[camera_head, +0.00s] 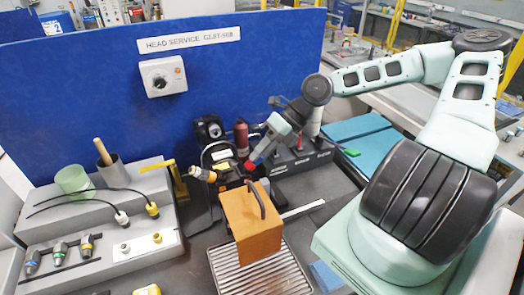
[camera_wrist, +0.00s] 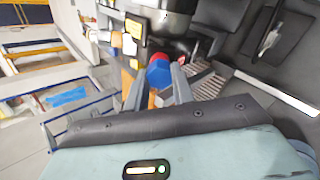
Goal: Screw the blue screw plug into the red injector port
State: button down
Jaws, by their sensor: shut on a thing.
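The blue screw plug (camera_wrist: 158,76) shows in the wrist view as a blue, many-sided head between my two fingers. My gripper (camera_wrist: 158,82) is shut on it. The red injector port (camera_wrist: 159,59) shows as a red rim just beyond the plug, in line with it. They look to be touching, but I cannot tell how deep the plug sits. In the head view, my gripper (camera_head: 256,156) reaches down to the black machine, and a small red part (camera_head: 250,165) shows at its tip. The plug is hidden there.
An orange-brown block (camera_head: 252,224) with a black handle stands on a ribbed metal tray (camera_head: 275,280) in front. A red cylinder (camera_head: 241,138) stands behind. A grey stepped rack (camera_head: 100,245) holds tools at left.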

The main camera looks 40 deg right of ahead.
jog(key=m+p, duration=0.1)
jog(key=m, duration=0.3)
jog(key=shift+r, duration=0.15)
jog(key=m+p, duration=0.2)
jog(key=m, duration=0.1)
jog(key=shift+m, duration=0.3)
jog(key=m+p, duration=0.1)
jog(key=m, duration=0.2)
jog(key=m+p, duration=0.2)
jog(key=m, duration=0.2)
jog(key=m+p, duration=0.2)
jog(key=m, duration=0.2)
jog(key=m+p, duration=0.1)
jog(key=m, duration=0.2)
jog(key=shift+f+m, duration=0.2)
jog(key=shift+m, duration=0.4)
